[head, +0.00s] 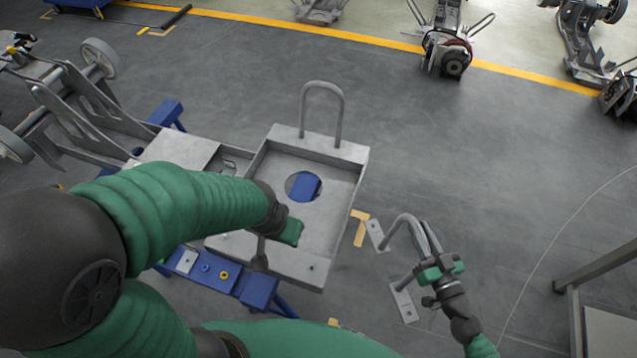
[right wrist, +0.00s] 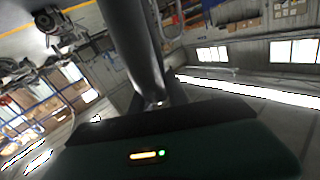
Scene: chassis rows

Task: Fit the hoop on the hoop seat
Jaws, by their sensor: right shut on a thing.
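My right gripper (head: 438,268) is shut on a grey tube hoop (head: 402,225) with flat foot plates at its ends. It holds the hoop right of the chassis, clear of it. A thick grey bar (right wrist: 135,45), probably the hoop's tube, fills the middle of the right wrist view. The chassis end is a grey square frame (head: 345,205) with a round opening. A similar hoop (head: 322,100) stands upright on its far edge. The near edge has small holes (head: 311,268), perhaps the hoop seat. My left gripper (head: 276,245) is over the frame's near left part; its jaw gap is unclear.
A blue stand (head: 262,290) carries the chassis, with small coloured rings (head: 224,275) on its near part. A grey metal table (head: 590,275) stands at the right edge.

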